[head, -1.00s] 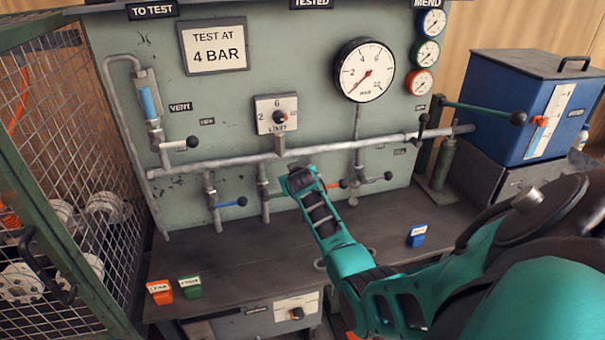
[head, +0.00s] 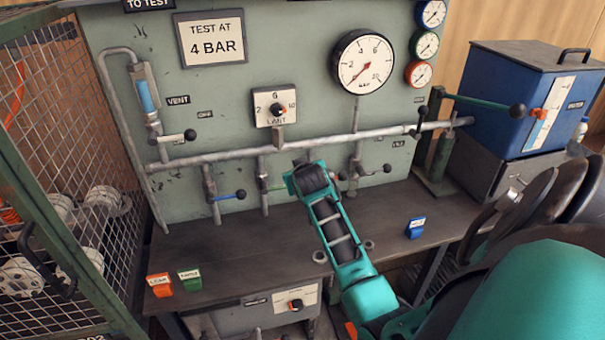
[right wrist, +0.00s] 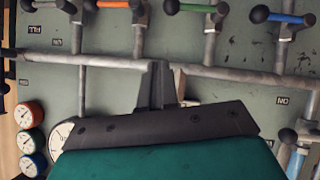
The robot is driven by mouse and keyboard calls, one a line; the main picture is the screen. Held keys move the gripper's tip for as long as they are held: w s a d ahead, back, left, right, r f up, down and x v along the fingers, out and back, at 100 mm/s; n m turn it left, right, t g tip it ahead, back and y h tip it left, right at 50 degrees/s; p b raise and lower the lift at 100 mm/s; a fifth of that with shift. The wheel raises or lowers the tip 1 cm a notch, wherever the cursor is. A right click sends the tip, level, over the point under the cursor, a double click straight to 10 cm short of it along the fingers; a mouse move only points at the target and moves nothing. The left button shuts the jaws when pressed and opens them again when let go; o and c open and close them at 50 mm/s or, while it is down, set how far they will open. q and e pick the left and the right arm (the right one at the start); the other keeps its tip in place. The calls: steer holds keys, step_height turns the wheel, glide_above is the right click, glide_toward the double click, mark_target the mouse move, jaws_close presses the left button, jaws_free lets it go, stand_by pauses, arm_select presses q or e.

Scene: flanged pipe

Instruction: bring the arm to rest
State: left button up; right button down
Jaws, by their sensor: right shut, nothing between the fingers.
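My right arm (head: 335,235) reaches in from the lower right over the bench, its wrist end in front of the lower pipework of the test panel. In the head view the fingers are hidden behind the wrist. In the right wrist view my right gripper (right wrist: 163,80) is shut and empty, its fingers pointing at the horizontal pipe (right wrist: 235,75). I cannot tell whether they touch it. My left gripper is not in view.
The green panel (head: 225,90) carries a large gauge (head: 362,62), a limit knob (head: 277,109) and several levered valves. A wire cage (head: 75,130) stands left, a blue box (head: 515,105) right. Orange (head: 159,286), green (head: 190,281) and blue (head: 415,228) tags are on the bench (head: 240,250).

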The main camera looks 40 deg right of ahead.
stand_by(0.4)
steer(key=s+a+f+n+y, duration=0.2)
steer(key=s+a+f+y, duration=0.1)
steer(key=s+a, duration=0.4)
steer(key=s+a+f+n+t+y, duration=0.1)
steer(key=s+a+f, duration=0.4)
steer(key=a, duration=0.7)
steer(key=s+a+f+n+y, duration=0.3)
steer(key=s+a+f+y, duration=0.1)
steer(key=s+a, duration=0.4)
steer(key=shift+s+a+f+n+t+y, duration=0.35)
steer(key=shift+a+y, duration=0.35)
steer(key=shift+a, duration=0.55)
steer(key=c, duration=1.8)
jaws_free()
